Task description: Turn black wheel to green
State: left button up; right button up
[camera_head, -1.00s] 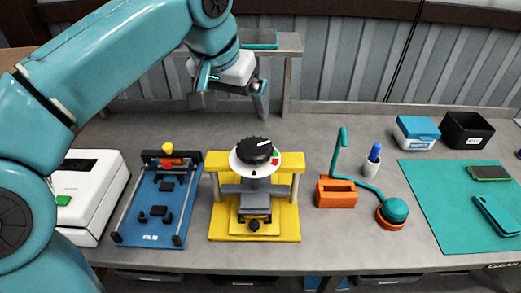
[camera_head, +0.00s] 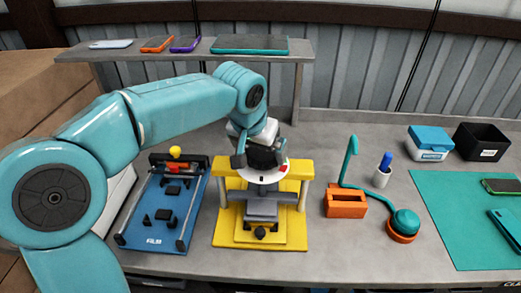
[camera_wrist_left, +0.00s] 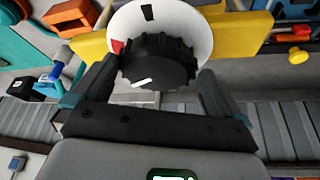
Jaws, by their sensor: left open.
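The black wheel (camera_wrist_left: 160,62) is a ridged knob with a white pointer line, set on a white dial disc (camera_wrist_left: 205,40) with a red patch (camera_wrist_left: 117,46) and a black mark. In the head view the disc (camera_head: 262,176) sits on the yellow press stand (camera_head: 225,232), and my wrist mostly covers the wheel. My left gripper (camera_head: 260,158) is at the wheel; in the wrist view its open fingers (camera_wrist_left: 157,78) stand on either side of the wheel. I cannot tell whether they touch it. The green patch is not visible now. My right gripper is not in view.
A blue fixture board (camera_head: 150,225) stands close left of the press. An orange block (camera_head: 345,203) and a teal-domed part (camera_head: 404,223) are to the right. A shelf (camera_head: 190,53) with several phones is behind. Bare bench lies in front of the blue-lidded box (camera_head: 430,142).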

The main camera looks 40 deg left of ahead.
pick_arm(q)
jog(key=shift+w+d+f, duration=0.15)
jog(key=shift+w+f, duration=0.25)
jog(key=shift+s, duration=0.15)
jog(key=c, duration=0.4)
jog(key=shift+r, duration=0.1)
jog(key=c, duration=0.4)
jog(key=shift+o, duration=0.2)
jog(key=shift+m, duration=0.6)
jog(key=o, duration=0.8)
jog(key=shift+c, duration=0.2)
jog(key=a+p+v, duration=0.1)
jog(key=v, duration=1.5)
jog(key=shift+r, duration=0.2)
jog(key=shift+d, duration=0.1)
